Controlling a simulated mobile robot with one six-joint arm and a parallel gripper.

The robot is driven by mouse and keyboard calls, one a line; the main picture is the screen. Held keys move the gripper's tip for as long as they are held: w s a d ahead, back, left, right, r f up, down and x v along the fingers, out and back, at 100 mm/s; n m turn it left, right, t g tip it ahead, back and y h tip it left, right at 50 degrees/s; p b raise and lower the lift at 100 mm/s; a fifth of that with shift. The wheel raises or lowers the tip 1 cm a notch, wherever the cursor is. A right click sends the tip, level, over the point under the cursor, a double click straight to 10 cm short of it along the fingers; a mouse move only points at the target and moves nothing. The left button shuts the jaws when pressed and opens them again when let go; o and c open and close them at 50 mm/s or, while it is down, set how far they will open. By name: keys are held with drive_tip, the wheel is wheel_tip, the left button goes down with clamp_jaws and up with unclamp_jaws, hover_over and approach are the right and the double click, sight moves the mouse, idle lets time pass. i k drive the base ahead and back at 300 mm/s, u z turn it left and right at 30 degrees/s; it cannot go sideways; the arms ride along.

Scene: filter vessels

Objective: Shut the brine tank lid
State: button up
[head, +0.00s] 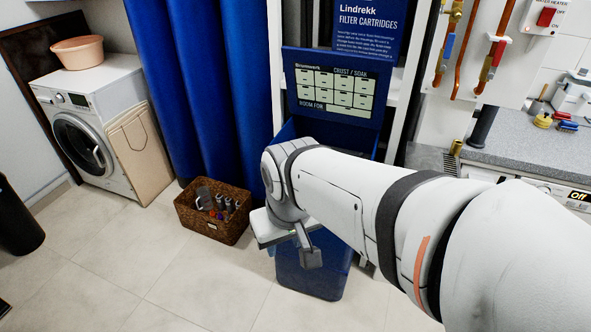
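The brine tank (315,272) is a blue bin standing on the tiled floor in the middle of the head view. Its blue lid (335,118) stands raised at the back, with a pale label grid on its inner face. The tank's opening and much of its front are hidden behind my arm. My gripper (309,256) hangs at the end of my arm, in front of the tank and below the raised lid. It appears apart from the lid. Only part of the gripper shows, so I cannot tell how its fingers stand.
A wicker basket (213,232) with small grey items stands left of the tank. A blue curtain (205,90) hangs behind it. A washing machine (95,130) is at the left and a grey counter (525,140) at the right.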

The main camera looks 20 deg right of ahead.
sight(350, 87)
drive_tip(key=z, duration=0.75)
